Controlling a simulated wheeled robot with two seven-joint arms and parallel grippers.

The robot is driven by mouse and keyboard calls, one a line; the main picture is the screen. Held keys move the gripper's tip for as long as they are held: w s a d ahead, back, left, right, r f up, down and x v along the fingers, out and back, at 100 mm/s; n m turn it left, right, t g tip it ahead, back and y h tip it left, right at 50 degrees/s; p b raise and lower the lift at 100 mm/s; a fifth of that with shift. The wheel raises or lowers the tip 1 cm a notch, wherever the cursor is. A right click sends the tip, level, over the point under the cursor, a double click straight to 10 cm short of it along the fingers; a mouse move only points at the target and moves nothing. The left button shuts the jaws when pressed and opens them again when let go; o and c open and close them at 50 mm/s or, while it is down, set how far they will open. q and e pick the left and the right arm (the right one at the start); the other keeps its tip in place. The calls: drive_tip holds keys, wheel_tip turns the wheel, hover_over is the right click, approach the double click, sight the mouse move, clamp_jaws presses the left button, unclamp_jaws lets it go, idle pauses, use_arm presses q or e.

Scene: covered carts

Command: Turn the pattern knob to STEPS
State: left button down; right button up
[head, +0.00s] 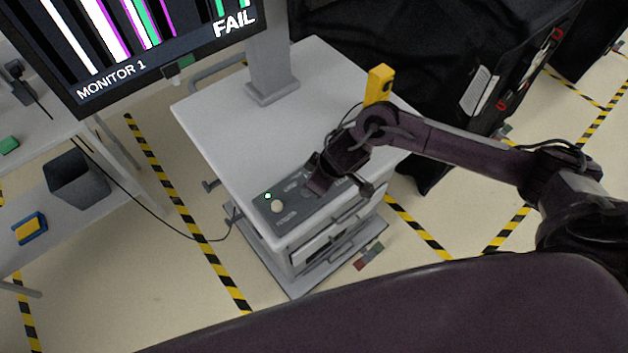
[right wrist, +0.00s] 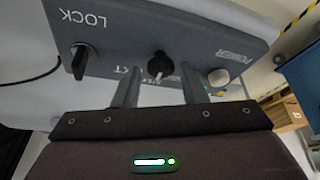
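A grey control box (head: 268,202) lies on the near edge of the white cart top. In the right wrist view, the box (right wrist: 205,35) carries a black middle knob (right wrist: 160,66), a black knob near the word LOCK (right wrist: 80,60) and a pale round button (right wrist: 218,77) near POWER. Lettering below the middle knob is partly hidden by a finger, so I cannot read its setting. My right gripper (right wrist: 158,84) is open, its fingers apart on either side of the middle knob, with no clear contact. It hides part of the box in the head view (head: 318,186). My left gripper is not in view.
Monitor 1 (head: 150,45) shows vertical bars and FAIL. A yellow device (head: 378,85) stands on the cart top (head: 225,125) behind my right arm. Black draped covers (head: 425,60) fill the back right. A cable runs left from the cart across the floor.

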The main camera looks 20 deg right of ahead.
drive_tip(key=shift+o, duration=0.8)
drive_tip(key=v, duration=0.7)
drive_tip(key=shift+r+b, duration=0.3)
drive_tip(key=shift+b, duration=0.05)
drive_tip(key=shift+s+d, duration=0.1)
drive_tip(key=shift+s, duration=0.05)
